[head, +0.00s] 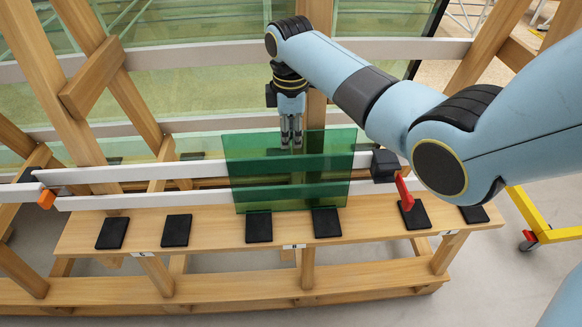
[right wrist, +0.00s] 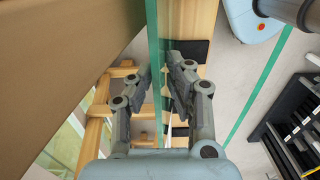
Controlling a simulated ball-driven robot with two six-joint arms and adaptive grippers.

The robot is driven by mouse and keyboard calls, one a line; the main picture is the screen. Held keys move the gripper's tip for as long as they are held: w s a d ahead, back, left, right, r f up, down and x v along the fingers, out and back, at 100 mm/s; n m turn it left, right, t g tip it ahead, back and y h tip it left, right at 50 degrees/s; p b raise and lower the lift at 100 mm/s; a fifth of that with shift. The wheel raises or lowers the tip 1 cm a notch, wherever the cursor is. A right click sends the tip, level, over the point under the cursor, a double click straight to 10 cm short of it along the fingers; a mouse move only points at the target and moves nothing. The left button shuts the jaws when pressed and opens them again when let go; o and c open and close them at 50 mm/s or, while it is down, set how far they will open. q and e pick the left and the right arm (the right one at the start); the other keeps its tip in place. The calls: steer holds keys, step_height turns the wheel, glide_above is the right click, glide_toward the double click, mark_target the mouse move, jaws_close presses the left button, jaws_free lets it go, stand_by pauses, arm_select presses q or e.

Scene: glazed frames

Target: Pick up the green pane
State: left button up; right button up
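The green pane (head: 255,185) stands upright on the wooden rack in the head view, its lower edge at two black pads and white rails behind it. In the right wrist view the pane (right wrist: 154,40) shows edge-on as a thin green strip between my fingers. My right gripper (head: 291,138) points down at the pane's top edge, near its middle. In the right wrist view its fingers (right wrist: 160,70) are apart, one on each side of the strip, with a visible gap on the right; contact on the left cannot be told. My left gripper is not in view.
The wooden ledge (head: 380,225) carries several black pads. A black clamp with a red lever (head: 404,192) sits right of the pane, close under my right arm. An orange piece (head: 46,199) is on the rail at left. A yellow frame on casters (head: 540,228) stands at right.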

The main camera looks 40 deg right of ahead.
jaws_close()
steer(key=shift+r, duration=0.1)
